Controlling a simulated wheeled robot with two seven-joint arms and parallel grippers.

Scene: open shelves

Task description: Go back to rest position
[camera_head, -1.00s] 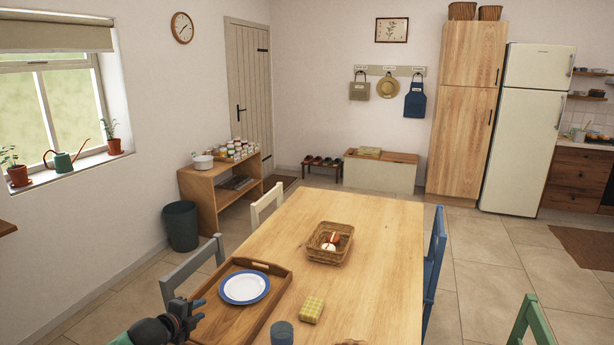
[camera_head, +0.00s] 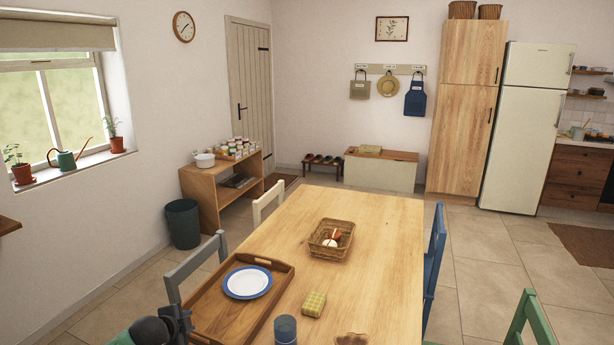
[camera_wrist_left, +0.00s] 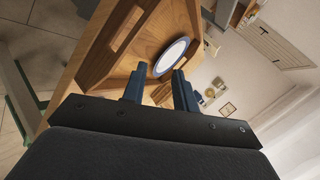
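My left gripper (camera_head: 178,322) is at the bottom left of the head view, over the near left end of the wooden tray. In the left wrist view its two fingers (camera_wrist_left: 159,90) stand apart with nothing between them, so it is open and empty. The wooden tray (camera_head: 205,309) lies on the table (camera_head: 385,235) and holds a white plate with a blue rim (camera_head: 247,282). The plate also shows beyond the fingers in the left wrist view (camera_wrist_left: 171,57). My right gripper is in neither view.
A wicker basket (camera_head: 325,251) with small items, a yellow-green checked block (camera_head: 314,304) and a blue-grey cup (camera_head: 285,329) are on the table. Chairs stand around it: grey (camera_head: 196,262), cream (camera_head: 268,199), blue (camera_head: 434,262) and green (camera_head: 530,320). The right side of the tabletop is mostly clear.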

